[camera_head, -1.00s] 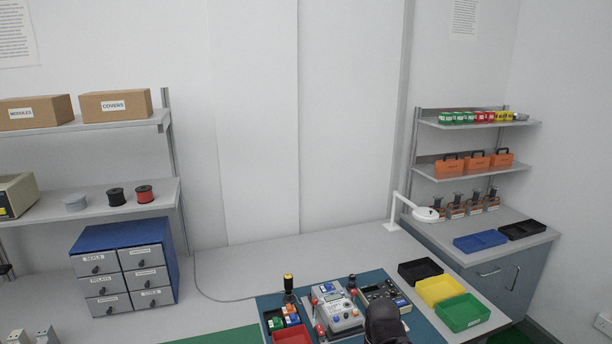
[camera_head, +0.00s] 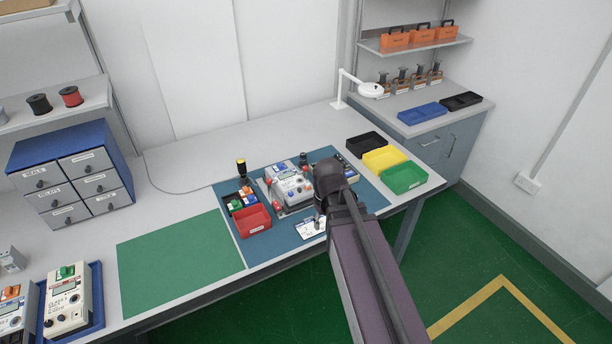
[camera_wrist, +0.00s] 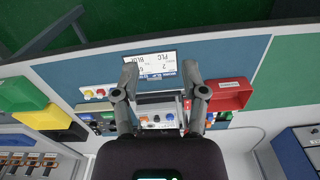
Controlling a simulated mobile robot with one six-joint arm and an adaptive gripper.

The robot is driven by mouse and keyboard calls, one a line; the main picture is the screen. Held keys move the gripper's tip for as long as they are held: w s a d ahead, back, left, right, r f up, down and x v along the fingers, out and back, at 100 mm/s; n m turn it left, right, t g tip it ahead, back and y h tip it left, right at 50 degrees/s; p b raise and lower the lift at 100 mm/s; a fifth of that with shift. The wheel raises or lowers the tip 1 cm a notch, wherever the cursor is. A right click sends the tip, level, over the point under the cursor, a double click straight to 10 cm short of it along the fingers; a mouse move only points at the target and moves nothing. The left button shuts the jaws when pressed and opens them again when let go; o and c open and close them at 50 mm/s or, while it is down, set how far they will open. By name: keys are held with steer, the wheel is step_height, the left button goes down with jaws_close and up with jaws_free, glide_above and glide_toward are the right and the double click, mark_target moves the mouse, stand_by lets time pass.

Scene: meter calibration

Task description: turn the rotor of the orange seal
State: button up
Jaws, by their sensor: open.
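A small orange piece (camera_head: 11,292) sits on top of a meter (camera_head: 12,318) at the lower left edge of the head view; its rotor is too small to make out. A similar meter with a green piece (camera_head: 66,272) stands beside it. More small coloured pieces, green, blue and orange, lie in a black tray (camera_head: 228,199) on the blue mat. My gripper (camera_wrist: 161,78) is open and empty over the mat, its fingers spread above a printed card (camera_wrist: 150,62) and the central grey instrument (camera_wrist: 158,112). In the head view my wrist largely hides it.
A red bin (camera_head: 253,221) stands left of the grey instrument (camera_head: 290,187). Black, yellow (camera_head: 382,158) and green bins (camera_head: 403,178) line the right end. A bare green mat (camera_head: 180,250) lies between the left meters and the blue mat (camera_head: 270,249). A screwdriver (camera_head: 241,170) stands upright behind.

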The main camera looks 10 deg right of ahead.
steer(key=w+r+n+p, duration=0.3)
steer(key=w+n, duration=0.6)
steer(key=w, duration=0.4)
step_height(320, 180, up, 3)
steer(key=n+p, duration=0.3)
steer(key=n, duration=0.7)
glide_above(308, 184)
steer(key=shift+f+b, duration=0.2)
steer(key=shift+b, duration=0.15)
step_height(308, 184, down, 13)
steer(key=b, duration=1.3)
steer(key=shift+f, duration=0.2)
jaws_close()
